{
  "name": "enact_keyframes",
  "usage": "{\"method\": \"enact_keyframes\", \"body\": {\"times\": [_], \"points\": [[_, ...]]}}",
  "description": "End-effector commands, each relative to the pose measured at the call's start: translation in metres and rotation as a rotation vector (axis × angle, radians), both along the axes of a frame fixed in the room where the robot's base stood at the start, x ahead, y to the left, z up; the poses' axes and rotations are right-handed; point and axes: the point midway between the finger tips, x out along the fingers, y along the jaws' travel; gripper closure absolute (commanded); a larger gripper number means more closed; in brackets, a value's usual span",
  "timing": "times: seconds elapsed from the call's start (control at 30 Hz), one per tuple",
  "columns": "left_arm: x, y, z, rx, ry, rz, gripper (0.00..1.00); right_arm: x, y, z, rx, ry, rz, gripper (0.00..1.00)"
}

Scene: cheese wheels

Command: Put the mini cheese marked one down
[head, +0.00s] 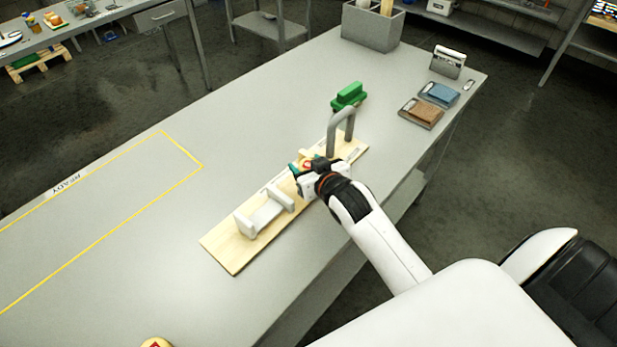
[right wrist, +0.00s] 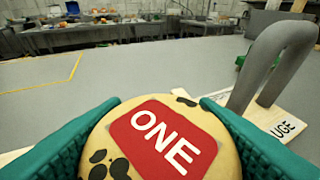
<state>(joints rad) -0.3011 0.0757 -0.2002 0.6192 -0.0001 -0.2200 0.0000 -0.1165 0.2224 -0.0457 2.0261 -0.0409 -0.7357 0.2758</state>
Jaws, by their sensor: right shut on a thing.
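The mini cheese marked ONE (right wrist: 165,140) is a yellow wheel with dark spots and a red label, seen close up in the right wrist view. It shows partly in the head view (head: 307,163). My right gripper (head: 304,168) is shut on it, with a green finger on each side. It is at the wooden board (head: 222,250), between a white cradle (head: 265,214) and a grey arch (head: 349,120). I cannot tell whether the cheese touches the board. My left gripper is not in view.
A yellow outline marked READY (head: 66,185) lies on the left of the table, empty where visible. A green block (head: 348,95) stands behind the arch. Brown (head: 421,113) and blue (head: 439,94) trays lie at right. Another cheese (head: 156,343) shows at the bottom edge.

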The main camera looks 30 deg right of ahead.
Motion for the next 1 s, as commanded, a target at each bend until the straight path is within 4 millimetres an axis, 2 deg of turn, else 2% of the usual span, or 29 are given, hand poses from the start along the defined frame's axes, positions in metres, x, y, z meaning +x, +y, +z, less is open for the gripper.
{"method": "enact_keyframes", "body": {"times": [0.4,0.8,0.83,0.87,1.0], "points": [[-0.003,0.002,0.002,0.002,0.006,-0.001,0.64,0.000,0.001,-0.048,0.001,0.000,0.000,0.71],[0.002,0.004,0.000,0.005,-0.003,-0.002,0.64,0.000,0.001,-0.054,0.000,-0.002,0.000,0.71],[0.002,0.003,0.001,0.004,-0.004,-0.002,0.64,0.000,0.001,-0.054,0.000,-0.001,0.000,0.43],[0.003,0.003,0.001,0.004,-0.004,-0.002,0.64,0.000,0.001,-0.053,0.000,-0.001,0.000,0.38],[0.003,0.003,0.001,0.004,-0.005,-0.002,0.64,0.000,0.000,-0.053,0.000,-0.001,0.000,0.37]]}}
